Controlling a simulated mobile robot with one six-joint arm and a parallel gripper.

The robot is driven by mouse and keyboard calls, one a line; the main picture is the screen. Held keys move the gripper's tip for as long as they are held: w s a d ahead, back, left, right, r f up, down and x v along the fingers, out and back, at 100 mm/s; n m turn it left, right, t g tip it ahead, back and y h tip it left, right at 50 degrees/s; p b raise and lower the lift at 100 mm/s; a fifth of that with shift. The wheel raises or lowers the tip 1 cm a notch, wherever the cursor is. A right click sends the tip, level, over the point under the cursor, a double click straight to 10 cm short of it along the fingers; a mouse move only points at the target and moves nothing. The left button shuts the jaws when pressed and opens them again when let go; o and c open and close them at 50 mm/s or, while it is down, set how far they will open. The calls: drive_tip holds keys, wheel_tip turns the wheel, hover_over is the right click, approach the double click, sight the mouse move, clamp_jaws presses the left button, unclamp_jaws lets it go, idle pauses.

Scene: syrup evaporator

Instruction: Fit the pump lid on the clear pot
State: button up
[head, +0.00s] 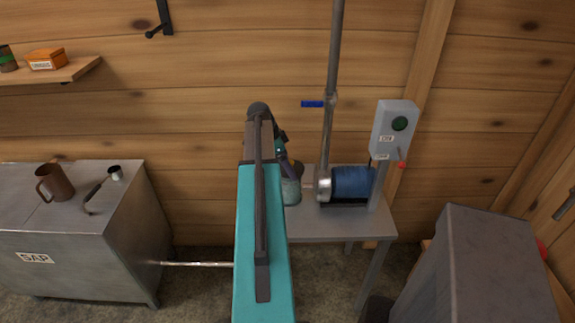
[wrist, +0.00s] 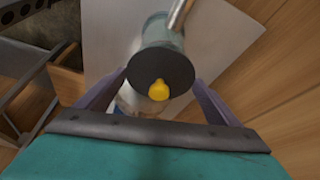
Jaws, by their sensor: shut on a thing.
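The pump lid (wrist: 176,72) is a dark round disc with a yellow knob (wrist: 158,90), between the two purple fingers of my gripper (wrist: 163,80) in the wrist view. My gripper is shut on it. Behind the disc, the greenish clear pot (wrist: 157,32) shows above its upper edge. In the head view the clear pot (head: 291,192) stands at the left side of the pump table, just below my gripper (head: 285,166). The arm hides part of it, and the lid cannot be made out there. Whether lid and pot touch, I cannot tell.
The blue pump motor (head: 353,183) sits right of the pot on the grey table (head: 330,226). A vertical pipe (head: 331,110) with a blue lever and a grey switch box (head: 393,130) rise nearby. A metal SAP tank (head: 70,235) stands left.

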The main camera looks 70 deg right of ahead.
drive_tip(key=shift+f, duration=0.15)
idle(0.3)
idle(0.4)
drive_tip(key=o, duration=1)
drive_tip(key=b+v, duration=0.3)
drive_tip(key=v, duration=1)
drive_tip(key=shift+w+a+r, duration=0.1)
drive_tip(key=shift+r, duration=0.3)
